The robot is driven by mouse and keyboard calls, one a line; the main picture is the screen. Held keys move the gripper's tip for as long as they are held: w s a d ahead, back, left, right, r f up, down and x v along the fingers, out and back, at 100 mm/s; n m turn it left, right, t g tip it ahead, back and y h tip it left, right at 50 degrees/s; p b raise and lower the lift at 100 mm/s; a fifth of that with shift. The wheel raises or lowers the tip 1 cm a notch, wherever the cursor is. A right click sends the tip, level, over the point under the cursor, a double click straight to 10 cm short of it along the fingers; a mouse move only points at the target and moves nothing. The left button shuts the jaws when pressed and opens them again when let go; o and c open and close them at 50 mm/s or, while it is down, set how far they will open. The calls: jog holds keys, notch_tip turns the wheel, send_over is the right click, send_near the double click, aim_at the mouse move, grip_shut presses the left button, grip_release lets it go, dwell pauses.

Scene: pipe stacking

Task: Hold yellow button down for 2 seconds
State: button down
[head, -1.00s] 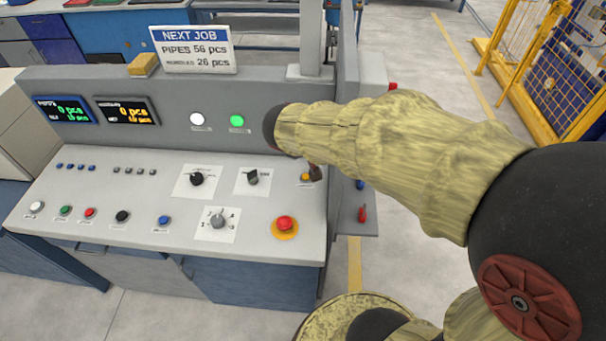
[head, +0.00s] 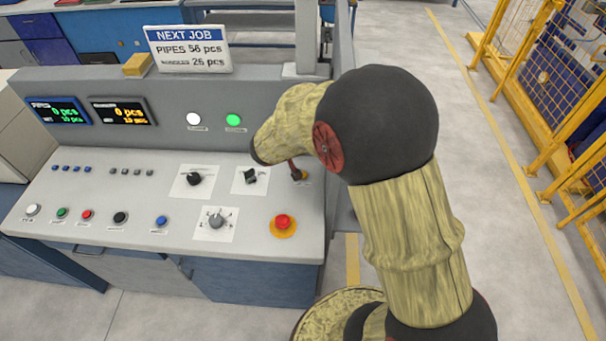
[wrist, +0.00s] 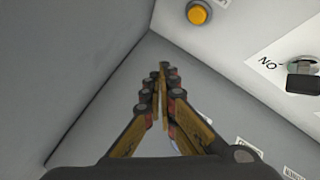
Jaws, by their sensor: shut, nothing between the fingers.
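The yellow button (head: 304,175) is at the right end of the sloped control desk, partly hidden by my gripper in the head view. In the wrist view the round yellow button (wrist: 198,12) shows whole near the top edge. My gripper (wrist: 163,70) is shut and empty. Its fingertips are apart from the button in that view, below and left of it. In the head view my gripper (head: 293,169) appears small and dark, just left of the button. I cannot tell whether the fingertips touch the desk.
A black selector knob (head: 250,176) is left of the button; it also shows in the wrist view (wrist: 303,80). A red emergency button (head: 283,222) on a yellow base is nearer. The desk's upright back panel (head: 160,130) carries white and green lamps (head: 233,120).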

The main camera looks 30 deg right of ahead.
notch_tip(320, 180, down, 7)
jog(key=b, duration=0.3)
jog(key=shift+f, duration=0.1)
jog(key=shift+f+b, duration=0.75)
jog(key=shift+b, duration=0.4)
jog(key=shift+s+f+b, duration=0.1)
jog(key=shift+f+b, duration=0.75)
jog(key=shift+b, duration=0.7)
dwell(2.2)
jog(key=shift+r, duration=0.15)
dwell(1.5)
jog(key=shift+r, duration=0.75)
